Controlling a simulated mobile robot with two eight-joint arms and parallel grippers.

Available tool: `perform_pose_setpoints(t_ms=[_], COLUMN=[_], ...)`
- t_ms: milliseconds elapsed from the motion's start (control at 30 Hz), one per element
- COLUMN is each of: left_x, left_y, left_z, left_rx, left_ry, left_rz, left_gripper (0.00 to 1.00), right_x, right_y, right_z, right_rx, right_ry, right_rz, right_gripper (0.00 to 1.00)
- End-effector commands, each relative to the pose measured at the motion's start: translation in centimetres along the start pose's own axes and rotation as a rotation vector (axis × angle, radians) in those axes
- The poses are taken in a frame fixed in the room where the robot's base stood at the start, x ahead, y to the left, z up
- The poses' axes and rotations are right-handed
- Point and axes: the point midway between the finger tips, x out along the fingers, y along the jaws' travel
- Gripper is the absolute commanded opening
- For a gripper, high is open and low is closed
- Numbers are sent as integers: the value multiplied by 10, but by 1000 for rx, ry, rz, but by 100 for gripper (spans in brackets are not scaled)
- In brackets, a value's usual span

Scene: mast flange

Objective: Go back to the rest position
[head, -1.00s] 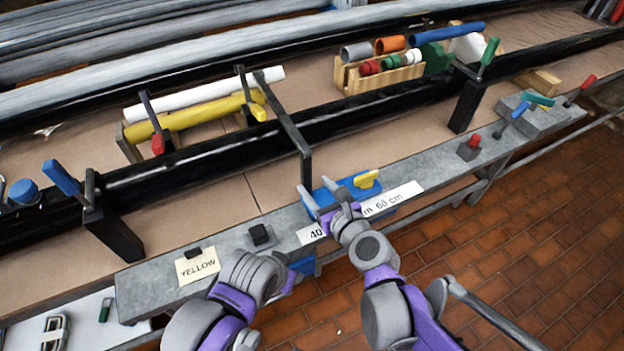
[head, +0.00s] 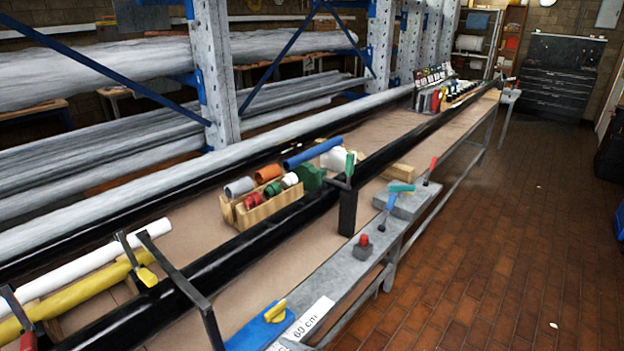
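The task names no object. A small grey shape (head: 291,344) at the bottom edge of the head view, beside the "60 cm" label, may be the tip of my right gripper. Too little of it shows to tell whether it is open or shut. My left gripper and both arms are out of the picture.
A grey rail (head: 345,274) runs along the bench front, carrying a blue block (head: 250,333) with a yellow clip. A wooden box (head: 262,207) of coloured tubes, a black post (head: 347,212) and yellow pipe (head: 75,293) stand on the bench.

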Motion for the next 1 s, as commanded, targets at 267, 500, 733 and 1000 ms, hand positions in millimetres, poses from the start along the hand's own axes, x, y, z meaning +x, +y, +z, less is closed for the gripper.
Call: perform_pose_setpoints(t_ms=[267,500,733,1000], left_x=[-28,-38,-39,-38], left_y=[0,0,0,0], left_z=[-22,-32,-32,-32], left_rx=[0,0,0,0], left_ry=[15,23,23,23], left_rz=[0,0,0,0], left_gripper=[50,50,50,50], right_x=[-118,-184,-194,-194], right_y=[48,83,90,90], right_z=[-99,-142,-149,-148], right_rx=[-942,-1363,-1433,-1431], right_ry=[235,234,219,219], right_rz=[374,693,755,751], right_gripper=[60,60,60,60])
